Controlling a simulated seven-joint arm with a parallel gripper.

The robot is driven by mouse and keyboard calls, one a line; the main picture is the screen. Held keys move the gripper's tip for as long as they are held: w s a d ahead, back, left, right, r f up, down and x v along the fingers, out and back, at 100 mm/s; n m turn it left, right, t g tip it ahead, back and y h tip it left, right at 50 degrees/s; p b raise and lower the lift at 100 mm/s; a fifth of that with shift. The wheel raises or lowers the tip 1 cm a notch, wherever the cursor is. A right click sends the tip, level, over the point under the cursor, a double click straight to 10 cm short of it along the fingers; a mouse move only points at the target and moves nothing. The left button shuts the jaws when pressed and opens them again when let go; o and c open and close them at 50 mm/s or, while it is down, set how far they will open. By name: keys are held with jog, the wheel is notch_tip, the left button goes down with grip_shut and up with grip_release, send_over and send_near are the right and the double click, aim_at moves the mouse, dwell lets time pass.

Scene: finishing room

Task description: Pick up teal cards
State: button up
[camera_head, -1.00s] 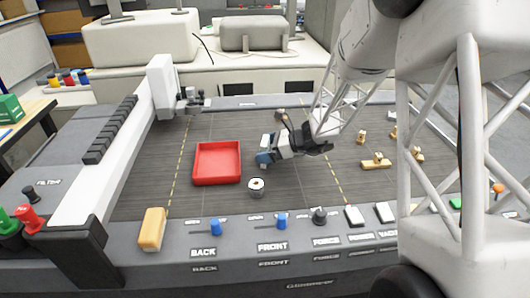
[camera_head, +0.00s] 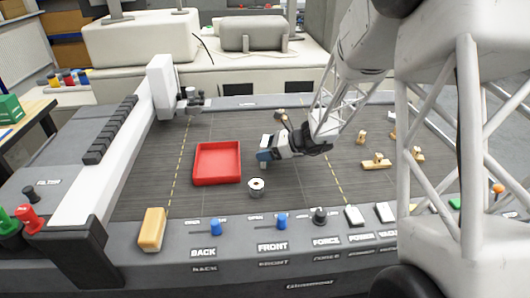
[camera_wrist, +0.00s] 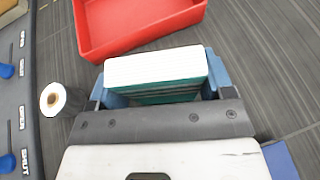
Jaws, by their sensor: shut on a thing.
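The teal cards (camera_wrist: 165,90) show in the wrist view as a stack with a white top face and teal edges. My gripper (camera_wrist: 160,88) is shut on the stack, with a blue finger at each side of it. In the head view my gripper (camera_head: 265,155) is over the grey bed, just right of the red tray. There the cards are mostly hidden by the fingers, and the gap beneath them is hard to judge.
The red tray (camera_head: 217,181) looks empty. A white-topped roll (camera_head: 256,187) stands between tray and control panel. Wooden pieces (camera_head: 376,161) lie to the right. A yellow block (camera_head: 151,229) sits on the front panel. The bed's left part is bare.

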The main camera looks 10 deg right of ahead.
aim_at(264, 140)
jog(key=shift+r, duration=0.2)
jog(key=shift+r, duration=0.55)
notch_tip(264, 140, up, 2)
jog(key=s+d+r, duration=0.1)
jog(key=s+d, duration=0.1)
jog(key=s, duration=1.4)
jog(key=shift+r, duration=0.25)
jog(key=shift+d, duration=0.1)
jog(key=shift+w, duration=0.1)
